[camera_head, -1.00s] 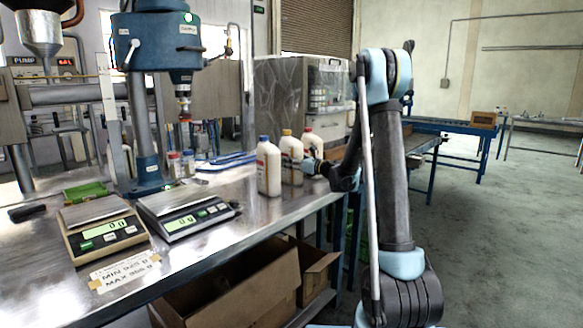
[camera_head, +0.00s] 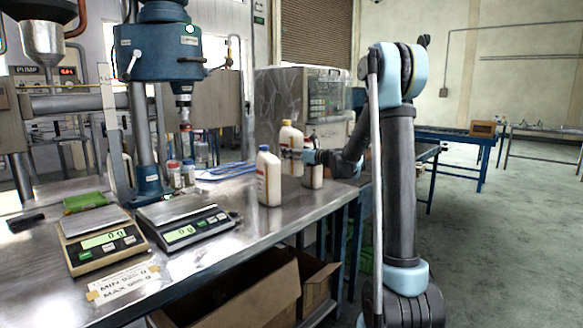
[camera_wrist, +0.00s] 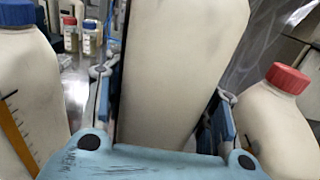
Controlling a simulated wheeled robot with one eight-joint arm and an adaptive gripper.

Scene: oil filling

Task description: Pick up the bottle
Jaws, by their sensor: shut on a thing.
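A cream bottle with a yellowish cap (camera_head: 290,138) is between the fingers of my gripper (camera_head: 303,155) in the head view. My gripper is shut on it and holds it upright, raised above the steel table. In the wrist view the held bottle (camera_wrist: 178,70) fills the middle between the two blue fingers, with its cap out of frame. A blue-capped bottle (camera_head: 268,180) stands on the table to its left. A red-capped bottle (camera_head: 314,177) stands to its right, partly hidden by my gripper; it also shows in the wrist view (camera_wrist: 275,120).
Two scales (camera_head: 183,221) stand on the table (camera_head: 240,234) at the left, near a blue drill-like machine (camera_head: 160,50). Small bottles (camera_head: 188,172) stand by its column. A grey box-shaped machine (camera_head: 285,98) is behind the bottles. Open cardboard boxes (camera_head: 265,297) lie below the table.

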